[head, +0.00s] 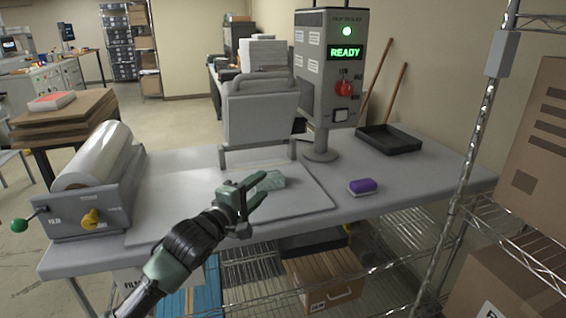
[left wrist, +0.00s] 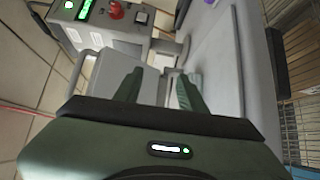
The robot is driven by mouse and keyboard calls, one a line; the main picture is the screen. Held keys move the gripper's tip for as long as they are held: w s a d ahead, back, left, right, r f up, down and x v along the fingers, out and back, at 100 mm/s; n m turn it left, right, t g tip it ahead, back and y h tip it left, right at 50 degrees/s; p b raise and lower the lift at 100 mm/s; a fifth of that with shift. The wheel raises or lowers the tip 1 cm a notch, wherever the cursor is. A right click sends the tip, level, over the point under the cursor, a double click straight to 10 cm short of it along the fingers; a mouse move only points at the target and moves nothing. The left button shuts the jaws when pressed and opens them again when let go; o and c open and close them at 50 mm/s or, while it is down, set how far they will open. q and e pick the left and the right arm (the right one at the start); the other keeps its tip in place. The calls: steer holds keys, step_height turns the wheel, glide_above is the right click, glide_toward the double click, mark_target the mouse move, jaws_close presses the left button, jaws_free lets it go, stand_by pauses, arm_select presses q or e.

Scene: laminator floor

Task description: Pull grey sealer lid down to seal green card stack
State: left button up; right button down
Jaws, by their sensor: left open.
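The grey sealer lid (head: 262,117) stands raised and upright at the back of the sealer's flat base (head: 312,199), with a bar handle along its top edge. The pale green card stack (head: 272,180) lies on the base in front of the lid, partly hidden by my gripper. My left gripper (head: 255,190) is open and empty, in front of the card stack and below the lid. In the left wrist view its two fingers (left wrist: 160,76) stand apart, with the grey lid (left wrist: 112,70) beyond them. I cannot tell whether it touches the cards. My right gripper is not in view.
The control post (head: 327,75) shows a green READY sign right of the lid. A film roll holder (head: 88,207) stands at the table's left. A purple and white block (head: 362,186) and a black tray (head: 388,140) sit at right. A wire rack (head: 470,150) borders the right side.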

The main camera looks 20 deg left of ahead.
arm_select(q)
steer(key=shift+s+a, duration=0.1)
steer(key=shift+s, duration=0.35)
steer(key=shift+p, duration=0.35)
steer(key=shift+s, duration=0.1)
steer(key=s+a+b, duration=0.2)
steer(key=s+b, duration=0.2)
steer(key=s, duration=0.7)
steer(key=shift+s+r, duration=0.25)
steer(key=shift+s, duration=0.1)
